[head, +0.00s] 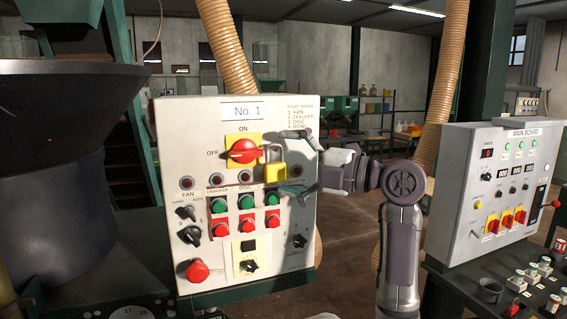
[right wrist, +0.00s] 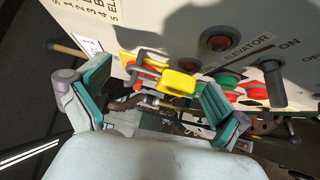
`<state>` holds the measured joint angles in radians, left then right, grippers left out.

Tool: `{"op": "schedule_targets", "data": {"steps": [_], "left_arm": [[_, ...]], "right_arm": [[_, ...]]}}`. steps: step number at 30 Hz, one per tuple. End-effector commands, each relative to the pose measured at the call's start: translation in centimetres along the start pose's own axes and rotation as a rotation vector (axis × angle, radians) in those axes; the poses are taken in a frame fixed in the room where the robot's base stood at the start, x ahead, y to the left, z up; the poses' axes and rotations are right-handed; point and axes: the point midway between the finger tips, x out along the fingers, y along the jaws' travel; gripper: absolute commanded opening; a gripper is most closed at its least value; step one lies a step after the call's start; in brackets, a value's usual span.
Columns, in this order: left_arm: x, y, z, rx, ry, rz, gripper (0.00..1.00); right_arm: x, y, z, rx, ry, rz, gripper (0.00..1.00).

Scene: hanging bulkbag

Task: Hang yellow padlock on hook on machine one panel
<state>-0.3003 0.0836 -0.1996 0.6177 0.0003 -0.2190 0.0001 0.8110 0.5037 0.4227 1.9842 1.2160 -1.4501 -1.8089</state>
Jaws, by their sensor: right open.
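The machine one panel (head: 175,125) is a white box labelled "No. 1", with a red rotary switch (head: 243,151) on a yellow plate. The yellow padlock (head: 274,173) is at the panel's front, just right of this switch, with its grey shackle upward. My right gripper (head: 300,165) is open to the right of the padlock, fingers pointing at it. In the right wrist view the padlock (right wrist: 179,83) shows between the spread teal fingertips, apart from both. I cannot make out the hook clearly or tell whether the shackle is on it. My left gripper is out of view.
Red and green buttons and black knobs sit below the padlock on the panel. A main board cabinet (head: 470,190) stands at the right, and a large dark hopper (head: 65,150) at the left. Open floor shows between panel and cabinet, behind my right arm.

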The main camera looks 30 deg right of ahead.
Motion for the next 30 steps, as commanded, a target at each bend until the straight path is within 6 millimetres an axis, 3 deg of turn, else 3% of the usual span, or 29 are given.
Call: {"op": "schedule_targets", "data": {"steps": [16,21,30], "left_arm": [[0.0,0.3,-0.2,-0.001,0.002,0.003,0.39],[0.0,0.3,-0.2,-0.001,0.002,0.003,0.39],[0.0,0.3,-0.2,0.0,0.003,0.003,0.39]], "right_arm": [[-10.1,-0.1,0.1,0.0,-0.003,-0.002,1.0],[-11.4,0.0,0.0,-0.001,-0.002,0.0,1.0],[-11.6,0.0,0.0,-0.001,-0.001,0.0,1.0]]}}
